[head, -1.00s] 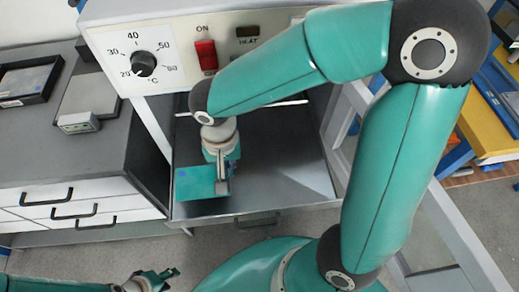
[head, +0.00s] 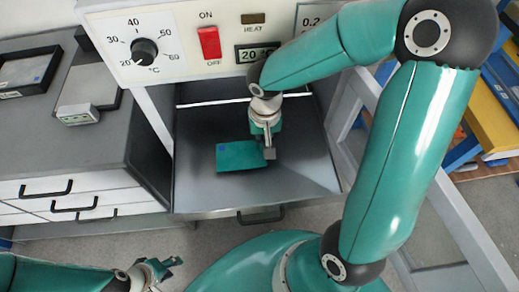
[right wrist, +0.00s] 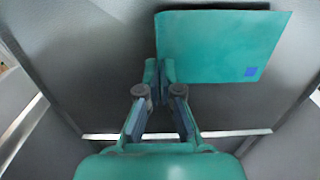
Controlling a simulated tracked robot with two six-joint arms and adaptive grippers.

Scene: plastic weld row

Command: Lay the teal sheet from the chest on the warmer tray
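The teal sheet (head: 238,156), with a small blue square at one corner, lies over the grey metal warmer tray (head: 190,190). My right gripper (head: 269,150) is shut on the sheet's right edge in the head view. In the right wrist view the fingers (right wrist: 160,75) pinch the sheet (right wrist: 220,45) near one corner, with tray metal behind it. Whether the sheet touches the tray is hard to tell. My left gripper (head: 172,270) is empty at the bottom, its fingers apart. The chest (head: 70,140) with its white drawers stands on the left.
The warmer's panel (head: 180,45), with a dial, red switch and display, overhangs the tray's back. A scale-like device (head: 85,100) and a black tray (head: 28,75) sit on the chest. Pale frame bars (head: 430,205) and yellow and blue shelving (head: 490,110) are on the right.

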